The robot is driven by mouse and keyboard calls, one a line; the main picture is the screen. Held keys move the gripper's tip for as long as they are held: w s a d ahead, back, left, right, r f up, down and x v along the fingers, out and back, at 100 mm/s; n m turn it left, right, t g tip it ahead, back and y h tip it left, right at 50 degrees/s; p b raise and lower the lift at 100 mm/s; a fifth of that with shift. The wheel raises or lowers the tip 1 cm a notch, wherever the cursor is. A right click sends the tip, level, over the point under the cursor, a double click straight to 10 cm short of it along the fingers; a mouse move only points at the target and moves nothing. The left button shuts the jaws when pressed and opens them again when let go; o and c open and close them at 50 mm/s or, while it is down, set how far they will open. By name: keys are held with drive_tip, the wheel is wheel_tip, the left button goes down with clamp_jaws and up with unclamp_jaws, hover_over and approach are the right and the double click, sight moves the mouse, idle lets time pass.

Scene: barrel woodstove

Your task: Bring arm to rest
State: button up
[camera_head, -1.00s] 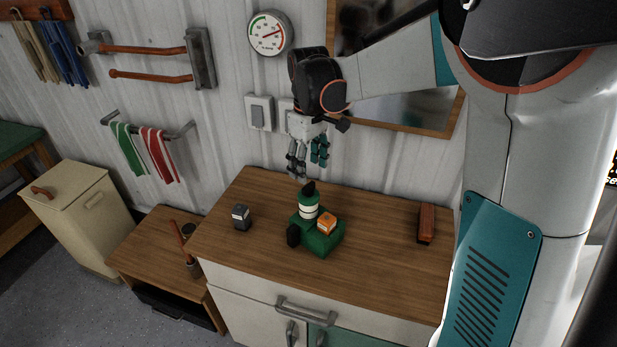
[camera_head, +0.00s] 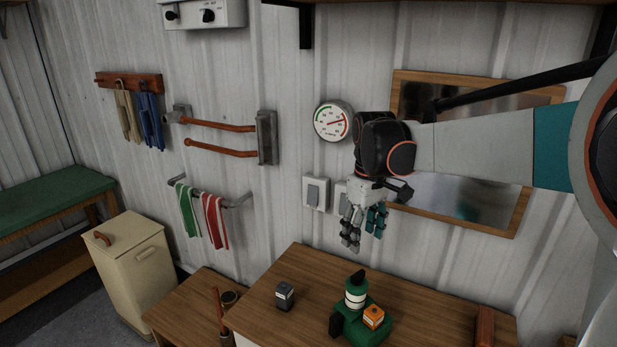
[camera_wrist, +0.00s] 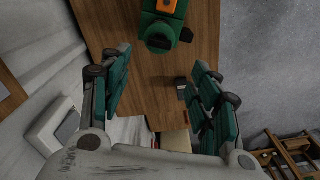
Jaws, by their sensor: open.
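My gripper (camera_head: 362,228) hangs fingers-down in front of the corrugated wall, above the back of the wooden cabinet top (camera_head: 320,272). Its fingers are apart and nothing is between them. In the wrist view my gripper (camera_wrist: 160,100) shows two spread teal fingers with the wooden top between and beyond them. My arm reaches in from the right, in front of the framed mirror. The green caddy (camera_head: 352,328) with a white-banded bottle (camera_head: 356,292) and an orange box (camera_head: 373,316) stands below my gripper, clear of it.
A small grey box (camera_head: 285,295) sits left of the caddy, and a red-brown block (camera_head: 485,326) lies at right. The gauge (camera_head: 333,121), light switch (camera_head: 315,193) and mirror frame (camera_head: 460,228) are on the wall close to my arm. A towel rail (camera_head: 238,200) hangs further left.

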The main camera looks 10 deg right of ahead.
drive_tip(key=s+f+m+t+b, duration=0.1)
drive_tip(key=s+f+m+t, duration=0.1)
drive_tip(key=s, duration=0.9)
drive_tip(key=s+f+m+t+b, duration=0.2)
drive_tip(key=s+f+m+t, duration=0.1)
drive_tip(key=s, duration=0.9)
drive_tip(key=shift+m+t+b, duration=0.3)
drive_tip(key=shift+m+t, duration=0.3)
drive_tip(key=shift+t, duration=0.3)
